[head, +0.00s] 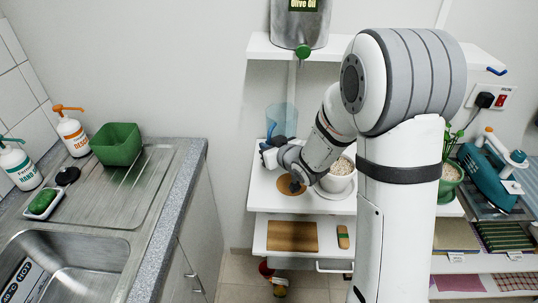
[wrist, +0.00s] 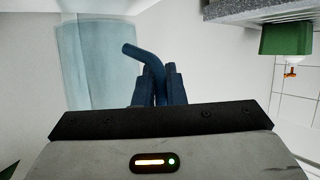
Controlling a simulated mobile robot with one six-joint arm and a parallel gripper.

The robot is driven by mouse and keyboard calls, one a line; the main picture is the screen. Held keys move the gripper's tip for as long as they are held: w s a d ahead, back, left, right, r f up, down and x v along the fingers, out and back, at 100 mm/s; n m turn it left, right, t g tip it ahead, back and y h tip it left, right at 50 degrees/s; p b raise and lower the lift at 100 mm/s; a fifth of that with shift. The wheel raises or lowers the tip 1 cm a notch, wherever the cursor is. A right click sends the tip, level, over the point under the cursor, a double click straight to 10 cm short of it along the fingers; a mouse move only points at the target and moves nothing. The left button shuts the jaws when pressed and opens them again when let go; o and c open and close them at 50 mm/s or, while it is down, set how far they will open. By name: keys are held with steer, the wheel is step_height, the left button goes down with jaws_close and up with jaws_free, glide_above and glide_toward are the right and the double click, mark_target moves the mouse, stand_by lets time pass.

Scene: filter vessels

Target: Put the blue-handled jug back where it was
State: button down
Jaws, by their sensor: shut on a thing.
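The blue-handled jug (head: 283,117) is a clear, pale blue vessel. In the head view it stands out above the white shelf, partly hidden behind my gripper (head: 266,150). My gripper is shut on its blue handle (wrist: 148,57), which shows between the two dark fingers in the wrist view. The clear jug wall (wrist: 105,65) fills the upper left there. A round brown mat (head: 288,188) lies on the shelf below my gripper, partly covered by my arm. The jug's base is hidden, so I cannot tell how high it is held.
A white pot of pale grains (head: 343,168) stands close right of the mat. A steel olive oil can (head: 300,25) with a green tap sits on the upper shelf (head: 262,45). A wooden board (head: 291,237) lies on the lower shelf. The sink counter (head: 165,220) is at left.

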steer(key=shift+s+a+f, duration=0.1)
steer(key=shift+f, duration=1.55)
steer(key=shift+f, duration=0.15)
steer(key=c, duration=1.5)
jaws_free()
